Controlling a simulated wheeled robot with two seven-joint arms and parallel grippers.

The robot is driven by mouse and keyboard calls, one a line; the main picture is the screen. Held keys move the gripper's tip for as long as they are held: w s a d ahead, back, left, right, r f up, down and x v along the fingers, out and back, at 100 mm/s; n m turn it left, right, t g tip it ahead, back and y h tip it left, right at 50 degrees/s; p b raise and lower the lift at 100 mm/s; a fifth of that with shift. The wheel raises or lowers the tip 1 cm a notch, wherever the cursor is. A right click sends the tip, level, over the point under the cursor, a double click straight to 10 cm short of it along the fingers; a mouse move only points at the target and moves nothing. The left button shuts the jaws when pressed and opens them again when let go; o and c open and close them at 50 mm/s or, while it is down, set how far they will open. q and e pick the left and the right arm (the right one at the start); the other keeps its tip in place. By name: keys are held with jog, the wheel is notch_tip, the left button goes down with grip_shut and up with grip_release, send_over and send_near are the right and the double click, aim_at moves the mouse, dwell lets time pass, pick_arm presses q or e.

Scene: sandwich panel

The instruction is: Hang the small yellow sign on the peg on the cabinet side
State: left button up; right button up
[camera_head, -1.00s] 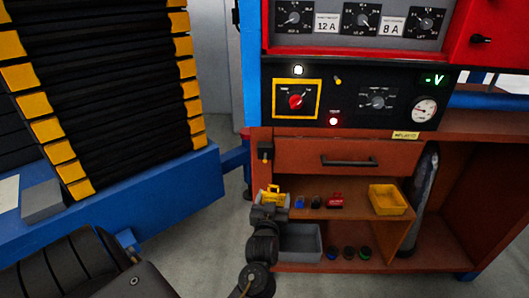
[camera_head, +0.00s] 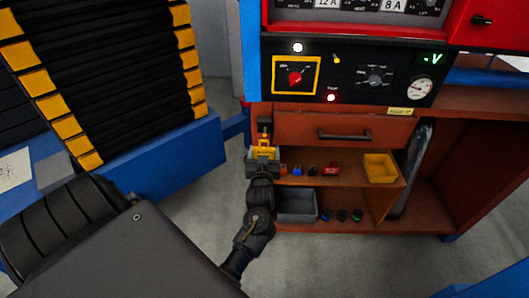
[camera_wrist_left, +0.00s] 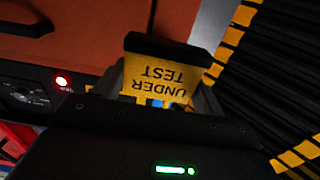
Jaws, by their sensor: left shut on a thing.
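My left gripper (camera_head: 263,159) is shut on the small yellow sign (camera_head: 265,146), at the left front edge of the cabinet (camera_head: 300,126). In the left wrist view the sign (camera_wrist_left: 160,80) reads "UNDER TEST" upside down, between the fingers. A dark bar (camera_wrist_left: 168,48) crosses one end of it; I cannot tell what this bar belongs to. The black peg fitting (camera_head: 264,124) is on the cabinet's left edge, just above the sign. I cannot tell whether sign and peg touch. My right gripper is not in view.
The shelf right of my gripper holds several small padlocks, a red one (camera_head: 331,169) among them, and a yellow bin (camera_head: 380,168). A grey bin (camera_head: 297,205) stands below. The drawer handle (camera_head: 344,134) sticks out to the right. A blue frame (camera_head: 170,155) stands left.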

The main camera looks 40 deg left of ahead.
pick_arm(q)
jog(key=f+b+x, duration=0.1)
jog(key=b+x, duration=0.3)
jog(key=x, duration=0.4)
jog(key=shift+b, duration=0.35)
jog(key=shift+f, duration=0.15)
dwell(0.4)
dwell(0.4)
jog(key=o, duration=1.1)
jog(key=shift+c, duration=0.2)
jog(key=b+v, duration=0.1)
jog(key=v, duration=0.9)
jog(key=shift+s+d+b, duration=0.25)
jog(key=shift+b, duration=0.15)
